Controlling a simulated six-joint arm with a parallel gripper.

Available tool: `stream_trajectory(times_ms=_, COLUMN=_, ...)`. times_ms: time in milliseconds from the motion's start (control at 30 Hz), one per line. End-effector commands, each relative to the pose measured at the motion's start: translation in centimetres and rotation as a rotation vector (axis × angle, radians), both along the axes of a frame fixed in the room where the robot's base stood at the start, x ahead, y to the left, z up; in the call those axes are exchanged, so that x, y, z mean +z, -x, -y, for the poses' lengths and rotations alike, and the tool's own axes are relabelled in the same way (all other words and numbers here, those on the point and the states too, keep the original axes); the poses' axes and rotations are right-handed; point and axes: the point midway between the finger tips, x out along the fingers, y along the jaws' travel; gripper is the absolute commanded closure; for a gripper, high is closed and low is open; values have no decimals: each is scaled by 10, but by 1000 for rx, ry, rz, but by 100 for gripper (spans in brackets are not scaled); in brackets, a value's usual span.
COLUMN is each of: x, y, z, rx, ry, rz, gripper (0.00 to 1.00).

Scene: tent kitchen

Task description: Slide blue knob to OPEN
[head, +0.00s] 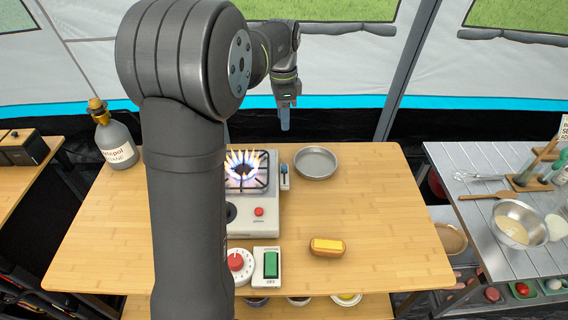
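The small blue knob (284,169) sits on a pale slider panel (285,180) at the right side of the camp stove (262,222). Any lettering on the panel is too small to read. My gripper (285,122) is above and behind the knob, apart from it, with its fingers pointing down. The fingers are seen edge-on, so I cannot tell whether they are open or shut. The stove's burner (246,172) is lit with blue and orange flames. My arm hides the left part of the stove.
A round metal pan (316,162) stands right of the slider. In front are a yellow-brown bun-like item (327,247), a green switch (270,265) and a red dial (236,262). A bottle (117,142) stands at the back left. The wooden table (385,210) is clear on the right.

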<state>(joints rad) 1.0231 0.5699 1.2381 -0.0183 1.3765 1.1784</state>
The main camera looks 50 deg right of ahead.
Motion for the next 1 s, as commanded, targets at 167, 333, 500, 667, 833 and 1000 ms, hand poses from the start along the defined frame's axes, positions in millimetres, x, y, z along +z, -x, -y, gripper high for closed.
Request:
stream_trajectory(times_ms=167, x=-21, y=1, z=-1, rx=-1, ry=-3, rz=-2, gripper=60)
stream_trajectory(times_ms=333, x=-57, y=3, z=-3, rx=-2, ry=-4, rz=-3, gripper=60)
stream_trajectory(times_ms=500, x=-94, y=4, z=-4, rx=-2, ry=-4, rz=-2, gripper=60)
stream_trajectory(times_ms=667, x=-128, y=6, z=-4, rx=-2, ry=-4, rz=-2, gripper=60)
stream_trajectory(times_ms=833, x=-155, y=7, z=-5, rx=-2, ry=-2, rz=-2, gripper=60)
stream_trajectory(times_ms=1000, x=-169, y=7, z=-5, rx=-2, ry=-2, rz=-1, gripper=60)
